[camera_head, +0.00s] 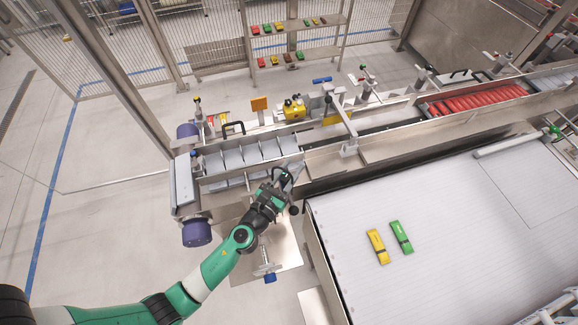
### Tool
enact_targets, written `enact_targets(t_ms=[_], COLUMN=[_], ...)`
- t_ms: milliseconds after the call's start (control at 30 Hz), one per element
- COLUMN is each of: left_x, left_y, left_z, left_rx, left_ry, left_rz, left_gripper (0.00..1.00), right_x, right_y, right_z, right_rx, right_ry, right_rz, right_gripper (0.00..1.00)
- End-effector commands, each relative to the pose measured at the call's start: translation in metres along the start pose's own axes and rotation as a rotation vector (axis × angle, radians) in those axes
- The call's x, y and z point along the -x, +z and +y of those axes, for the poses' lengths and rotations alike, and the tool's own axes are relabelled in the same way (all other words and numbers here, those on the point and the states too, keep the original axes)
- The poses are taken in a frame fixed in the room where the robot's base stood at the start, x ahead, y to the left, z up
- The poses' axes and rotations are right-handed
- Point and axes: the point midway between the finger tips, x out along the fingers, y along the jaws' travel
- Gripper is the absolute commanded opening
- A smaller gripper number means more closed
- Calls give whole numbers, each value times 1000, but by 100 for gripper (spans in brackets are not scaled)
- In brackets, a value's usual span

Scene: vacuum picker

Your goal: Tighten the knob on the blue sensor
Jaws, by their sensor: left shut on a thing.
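My left arm comes in from the lower left. My left gripper (291,174) is at the near side of the conveyor, just right of its grey slotted section. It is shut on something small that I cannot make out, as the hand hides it. A dark round part (293,210) shows just below the hand; I cannot tell whether it is a knob. A small blue-ended part (270,278) stands on a metal bracket below the wrist. Another small blue piece (322,80) sits behind the conveyor. I cannot tell which is the blue sensor. My right gripper is not in view.
The conveyor (385,143) runs from the left to the upper right and carries red packs (475,100). A white table (460,235) at the right holds a yellow block (377,246) and a green block (401,237). Floor at the left is clear.

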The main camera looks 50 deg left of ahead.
Motion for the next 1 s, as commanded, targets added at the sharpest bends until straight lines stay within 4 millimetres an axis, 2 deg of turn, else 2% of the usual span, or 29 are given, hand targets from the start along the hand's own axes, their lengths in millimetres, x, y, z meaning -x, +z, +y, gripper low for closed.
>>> enact_targets(t_ms=[567,767,1000], left_x=[1,4,8], left_y=[-1,-3,-7], left_z=[-9,-14,-20], left_rx=[0,-2,-4], left_ry=[-408,-599,-829], left_rz=[-2,-2,-3], left_gripper=[0,0,0], right_x=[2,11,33], right_y=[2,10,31], right_z=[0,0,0], right_rx=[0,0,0], right_ry=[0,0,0], right_rz=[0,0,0], right_gripper=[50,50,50])
